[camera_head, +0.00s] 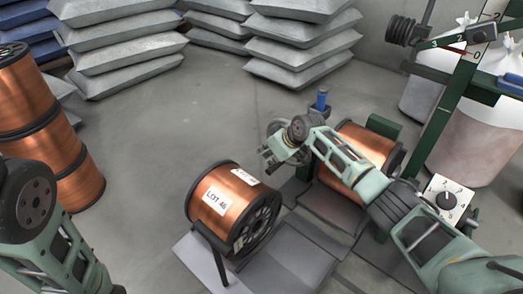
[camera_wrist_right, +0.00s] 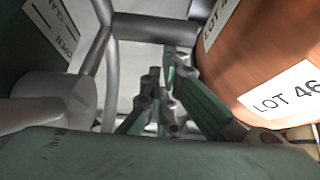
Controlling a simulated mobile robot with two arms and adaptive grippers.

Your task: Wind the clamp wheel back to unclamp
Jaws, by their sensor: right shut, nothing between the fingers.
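The clamp wheel shows in the right wrist view as grey bars meeting a thick round hub (camera_wrist_right: 62,98) at the left. In the head view a little of what looks like the grey wheel rim (camera_head: 273,128) shows behind my right wrist. My right gripper (camera_head: 267,160) is shut and empty; its green fingers (camera_wrist_right: 163,100) reach between the wheel bars and a copper spool. I cannot tell whether they touch the wheel. My left arm shows at lower left, its gripper out of view.
A copper spool marked LOT 46 (camera_head: 228,200) stands close to my right gripper. Another copper spool (camera_head: 365,150) sits behind my right forearm. A dial box (camera_head: 447,200) and a green scale post (camera_head: 450,110) stand at right. Open floor (camera_head: 150,140) lies left.

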